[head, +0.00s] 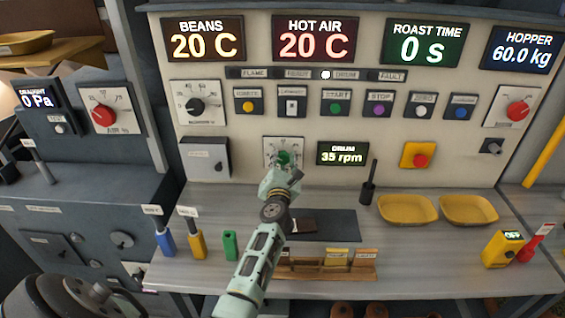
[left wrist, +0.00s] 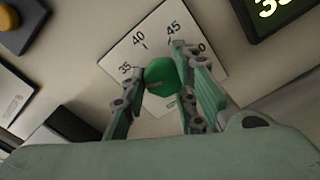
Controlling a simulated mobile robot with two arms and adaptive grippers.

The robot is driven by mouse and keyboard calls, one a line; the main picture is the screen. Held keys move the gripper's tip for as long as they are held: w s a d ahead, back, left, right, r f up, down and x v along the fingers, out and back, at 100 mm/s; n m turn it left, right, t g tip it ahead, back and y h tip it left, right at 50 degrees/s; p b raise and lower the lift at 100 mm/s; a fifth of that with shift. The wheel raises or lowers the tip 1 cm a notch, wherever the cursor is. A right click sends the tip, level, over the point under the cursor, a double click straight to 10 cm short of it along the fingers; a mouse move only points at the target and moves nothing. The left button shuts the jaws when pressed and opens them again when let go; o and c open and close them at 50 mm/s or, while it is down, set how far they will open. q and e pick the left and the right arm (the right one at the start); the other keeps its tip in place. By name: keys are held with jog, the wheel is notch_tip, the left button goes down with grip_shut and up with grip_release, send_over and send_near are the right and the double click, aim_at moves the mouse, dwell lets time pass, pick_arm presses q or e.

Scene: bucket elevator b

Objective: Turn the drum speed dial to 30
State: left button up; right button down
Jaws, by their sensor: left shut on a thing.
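The drum speed dial is a green knob (head: 284,158) on a white scale plate (head: 269,145), in the middle of the panel. In the left wrist view the knob (left wrist: 162,77) sits between the two fingers, and 35, 40 and 45 can be read on the plate (left wrist: 128,52). My left gripper (head: 284,170) is shut on the knob. It hides the lower part of the plate in the head view. The drum display (head: 343,153) to the right reads 35 rpm. My right gripper is not in view.
A grey box (head: 205,159) is left of the dial, and a red button on a yellow plate (head: 419,155) is to the right. Below, the counter holds a dark upright handle (head: 368,185), two yellow trays (head: 407,209) and a wooden card rack (head: 340,270).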

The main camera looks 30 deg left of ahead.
pick_arm(q)
jog(key=n, duration=0.3)
jog(key=shift+a+r+n, duration=0.25)
jog(key=shift+a+n, duration=0.05)
jog(key=shift+s+n+b, duration=0.1)
jog(key=shift+n+b, duration=0.3)
jog(key=shift+n, duration=0.9)
jog(key=shift+f, duration=0.15)
jog(key=o, duration=0.7)
jog(key=shift+o, duration=1.4)
jog(key=shift+s+a, duration=0.1)
jog(key=shift+a, duration=0.1)
jog(key=shift+d+f, duration=0.1)
jog(key=shift+d, duration=0.1)
